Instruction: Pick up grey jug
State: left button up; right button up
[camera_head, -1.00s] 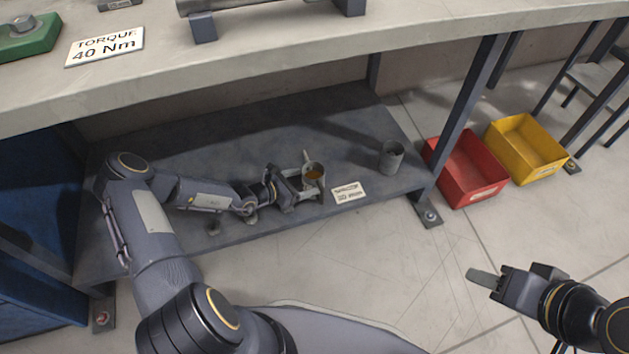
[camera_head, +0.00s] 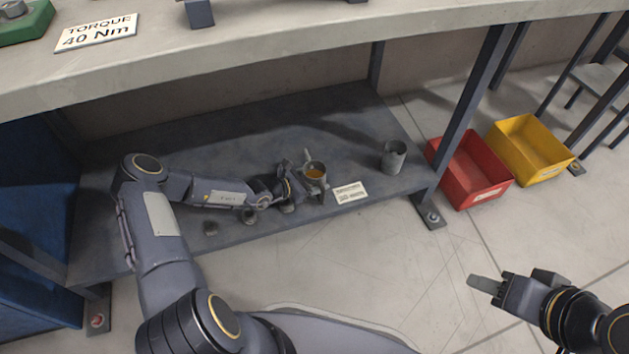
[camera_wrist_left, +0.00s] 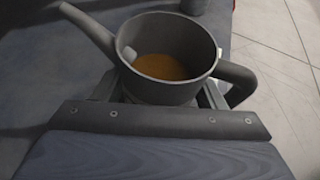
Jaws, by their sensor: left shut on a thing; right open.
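The grey jug (camera_head: 316,168) is on or just above the lower shelf, and orange-brown liquid shows inside it. In the left wrist view the jug (camera_wrist_left: 168,88) is upright, its spout toward the upper left and its handle on the right. My left gripper (camera_head: 308,181) is shut on the jug's body, reaching in from the left; the fingers are partly hidden by the jug and my wrist. I cannot tell whether the jug's base touches the shelf. My right gripper (camera_head: 486,285) is open and empty over the floor at the lower right.
A grey cup (camera_head: 393,157) stands to the right of the jug on the shelf (camera_head: 230,135). A small label plate (camera_head: 351,192) lies near the front edge. The workbench top (camera_head: 250,45) overhangs the shelf. Red (camera_head: 469,175) and yellow (camera_head: 530,150) bins stand right of the bench leg (camera_head: 470,100).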

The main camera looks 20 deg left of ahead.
aim_at(307, 173)
pick_arm(q)
jog(key=shift+r, duration=0.1)
jog(key=shift+r+p, duration=0.35)
jog(key=shift+r, duration=0.15)
notch_tip(307, 173, up, 3)
jog(key=shift+f+p, duration=0.1)
jog(key=shift+p, duration=0.65)
jog(key=s+r+p, duration=0.1)
jog(key=r, duration=0.1)
jog(key=s+r+p, duration=0.1)
jog(key=s, duration=0.1)
jog(key=s+a+r+p, duration=0.1)
jog(key=r+p, duration=0.1)
jog(key=shift+s+r, duration=0.3)
jog(key=s+a+r+p, duration=0.1)
jog(key=s+r+p, duration=0.2)
jog(key=s, duration=0.6)
jog(key=shift+a+r, duration=0.25)
jog(key=shift+s, duration=0.15)
